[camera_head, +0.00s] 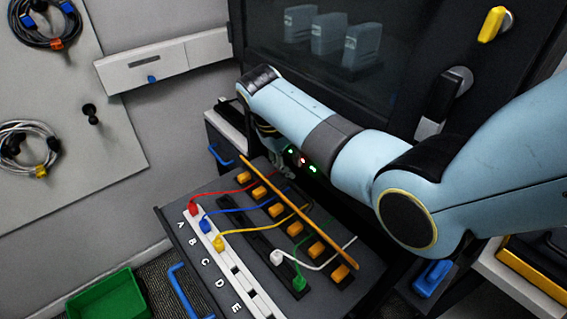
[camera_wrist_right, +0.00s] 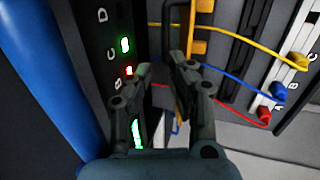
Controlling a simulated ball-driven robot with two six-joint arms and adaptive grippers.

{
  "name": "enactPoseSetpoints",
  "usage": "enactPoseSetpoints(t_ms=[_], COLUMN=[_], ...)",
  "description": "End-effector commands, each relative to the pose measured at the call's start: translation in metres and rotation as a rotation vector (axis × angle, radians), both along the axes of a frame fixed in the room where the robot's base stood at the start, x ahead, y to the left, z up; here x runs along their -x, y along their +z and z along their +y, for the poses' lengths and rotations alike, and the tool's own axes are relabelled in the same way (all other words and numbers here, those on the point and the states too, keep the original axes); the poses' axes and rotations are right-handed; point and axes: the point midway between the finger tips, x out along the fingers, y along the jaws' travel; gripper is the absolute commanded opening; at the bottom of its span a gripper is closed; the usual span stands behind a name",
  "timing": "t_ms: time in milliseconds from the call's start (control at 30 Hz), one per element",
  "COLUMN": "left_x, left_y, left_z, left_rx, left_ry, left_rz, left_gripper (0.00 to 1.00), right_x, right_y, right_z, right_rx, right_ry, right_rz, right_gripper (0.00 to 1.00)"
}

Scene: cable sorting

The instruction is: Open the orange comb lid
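The orange comb lid (camera_head: 296,211) is a long thin bar running diagonally over the dark sorting board, with several orange blocks along its left side. Part of the lid shows at the top of the right wrist view (camera_wrist_right: 193,20). My right gripper (camera_head: 283,168) is beyond the lid's far end, partly hidden by my arm. In the right wrist view its two fingers (camera_wrist_right: 166,68) are apart, with a dark part of the scene visible between them and no orange piece held. My left gripper is not in view.
Red, blue and yellow plugs sit in the white strip (camera_head: 222,262) lettered A to E. A white plug (camera_head: 277,257) and a green plug (camera_head: 299,282) are by a dark strip. A lit port panel (camera_wrist_right: 113,62) is close to my right fingers. A green bin (camera_head: 108,298) stands lower left.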

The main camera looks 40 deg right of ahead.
Motion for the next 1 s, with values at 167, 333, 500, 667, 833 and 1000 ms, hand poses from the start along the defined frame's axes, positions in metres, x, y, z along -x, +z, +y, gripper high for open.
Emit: enactPoseSetpoints(t_ms=[167,333,500,667,833,1000], left_x=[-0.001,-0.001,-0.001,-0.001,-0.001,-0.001], left_y=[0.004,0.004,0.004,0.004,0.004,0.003], left_z=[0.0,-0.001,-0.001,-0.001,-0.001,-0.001], left_rx=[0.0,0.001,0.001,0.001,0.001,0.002], left_ry=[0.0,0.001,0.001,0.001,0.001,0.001], left_rz=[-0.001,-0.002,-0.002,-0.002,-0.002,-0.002], left_gripper=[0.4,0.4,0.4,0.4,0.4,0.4], right_x=[-0.024,-0.024,-0.024,-0.023,-0.021,-0.019], right_y=[0.037,0.038,0.043,0.057,0.071,0.075], right_z=[-0.031,-0.031,-0.023,-0.002,0.018,0.03], right_rx=[0.076,0.076,0.068,0.045,0.023,0.01], right_ry=[-0.014,-0.015,-0.013,-0.007,0.001,0.004], right_rz=[-0.066,-0.066,-0.058,-0.039,-0.017,0.001], right_gripper=[0.36,0.36,0.36,0.3,0.36,0.36])
